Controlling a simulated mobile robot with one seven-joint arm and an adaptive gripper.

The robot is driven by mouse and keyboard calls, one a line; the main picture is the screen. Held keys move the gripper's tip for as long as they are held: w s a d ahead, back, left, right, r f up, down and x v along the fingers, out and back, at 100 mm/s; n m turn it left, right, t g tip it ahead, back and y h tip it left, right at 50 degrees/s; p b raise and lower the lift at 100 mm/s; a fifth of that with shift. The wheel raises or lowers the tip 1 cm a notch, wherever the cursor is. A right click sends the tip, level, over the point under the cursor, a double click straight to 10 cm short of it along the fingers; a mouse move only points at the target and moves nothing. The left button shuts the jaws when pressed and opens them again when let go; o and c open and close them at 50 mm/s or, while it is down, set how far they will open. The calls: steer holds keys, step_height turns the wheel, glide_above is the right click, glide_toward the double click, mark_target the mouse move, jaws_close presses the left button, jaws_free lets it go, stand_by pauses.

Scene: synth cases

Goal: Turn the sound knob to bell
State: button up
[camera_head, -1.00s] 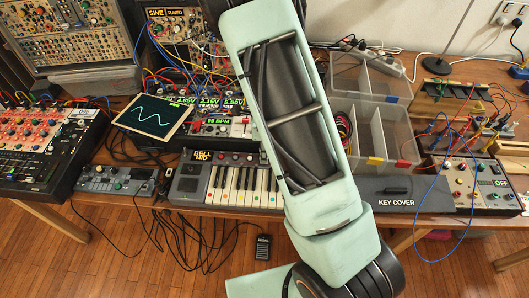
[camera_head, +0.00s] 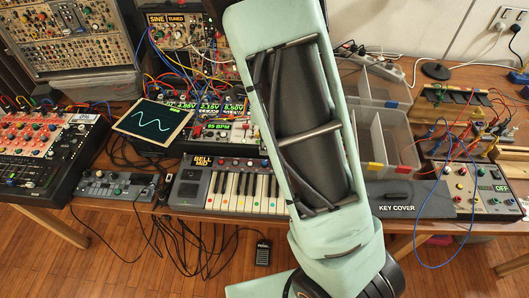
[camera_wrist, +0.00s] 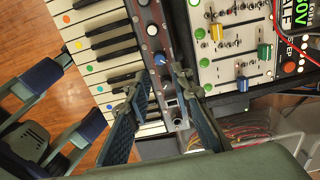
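The keyboard (camera_head: 235,188) lies at the front edge of the table in the head view, with coloured dots on its keys. Its small display (camera_head: 203,163) reads BELL, with MID below. In the wrist view the keys (camera_wrist: 105,50) run along the upper left, beside a dark control strip. A blue knob (camera_wrist: 160,58) on that strip is near the tips of my gripper (camera_wrist: 160,74). The fingers are apart, one on each side of the knob in the picture. I cannot tell whether they touch it. No label shows at the knob. My arm hides the gripper in the head view.
A synth module with sliders (camera_wrist: 225,50) sits close beside the strip in the wrist view. A key cover (camera_head: 410,199) lies right of my arm, with clear divided boxes (camera_head: 375,125) behind. A mixer (camera_head: 40,150) and a small grey unit (camera_head: 115,183) stand left.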

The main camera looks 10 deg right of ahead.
step_height(320, 180, up, 4)
stand_by(0.6)
